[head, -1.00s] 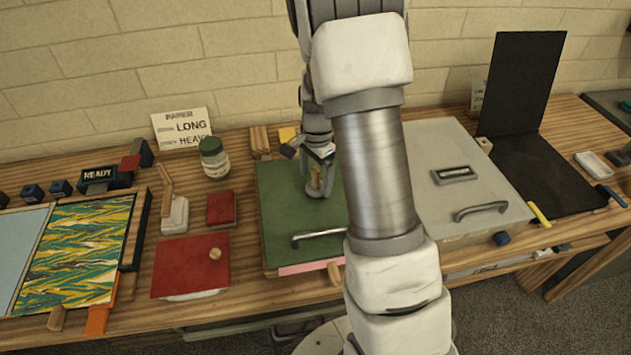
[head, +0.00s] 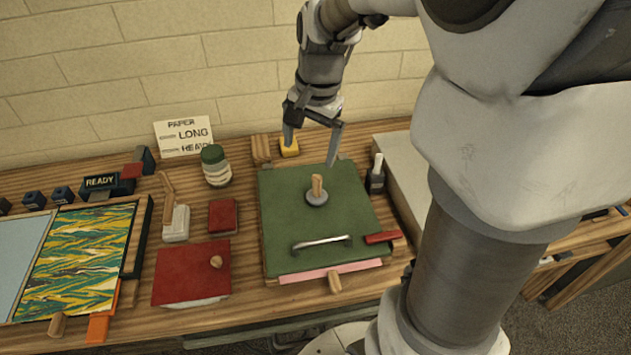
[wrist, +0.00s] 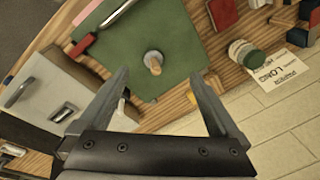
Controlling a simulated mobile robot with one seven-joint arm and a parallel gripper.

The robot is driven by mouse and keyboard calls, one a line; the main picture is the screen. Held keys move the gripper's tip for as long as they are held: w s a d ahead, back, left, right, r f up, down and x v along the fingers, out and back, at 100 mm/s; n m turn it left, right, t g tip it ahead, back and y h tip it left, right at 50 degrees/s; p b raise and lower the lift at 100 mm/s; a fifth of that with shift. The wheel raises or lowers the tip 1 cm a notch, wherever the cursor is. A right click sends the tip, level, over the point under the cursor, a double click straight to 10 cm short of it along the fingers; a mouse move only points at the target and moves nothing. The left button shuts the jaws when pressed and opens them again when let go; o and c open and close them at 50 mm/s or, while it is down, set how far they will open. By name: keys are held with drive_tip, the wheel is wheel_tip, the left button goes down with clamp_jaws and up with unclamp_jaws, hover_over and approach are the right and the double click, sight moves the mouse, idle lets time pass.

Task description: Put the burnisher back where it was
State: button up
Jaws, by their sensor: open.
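A round grey disc with an upright wooden handle (head: 317,189) stands on the green board (head: 285,215); it looks like the burnisher, though I cannot be sure. It also shows in the wrist view (wrist: 153,60), beyond my fingertips. My gripper (head: 311,153) is open and empty, above the far part of the green board and apart from the handled disc. In the wrist view its two fingers (wrist: 160,78) are spread wide with nothing between them.
A red-handled tool (head: 383,237) lies at the board's right edge, near a metal bar handle (head: 321,243). A dark white-topped holder (head: 376,175) stands right of the board. A yellow block (head: 289,147) sits behind it. A red panel (head: 190,272) and jar (head: 215,167) are left.

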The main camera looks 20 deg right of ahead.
drive_tip(key=s+a+r+n+t, duration=0.1)
drive_tip(key=s+a+r+n, duration=0.1)
drive_tip(key=s+n, duration=0.3)
drive_tip(key=s+a+r+n+t, duration=0.2)
drive_tip(key=s+a+r+n, duration=0.1)
drive_tip(key=s, duration=0.8)
drive_tip(key=shift+a+r+n+t, duration=0.25)
drive_tip(key=shift+r+n, duration=0.3)
drive_tip(key=shift+n, duration=0.55)
drive_tip(key=shift+a, duration=0.1)
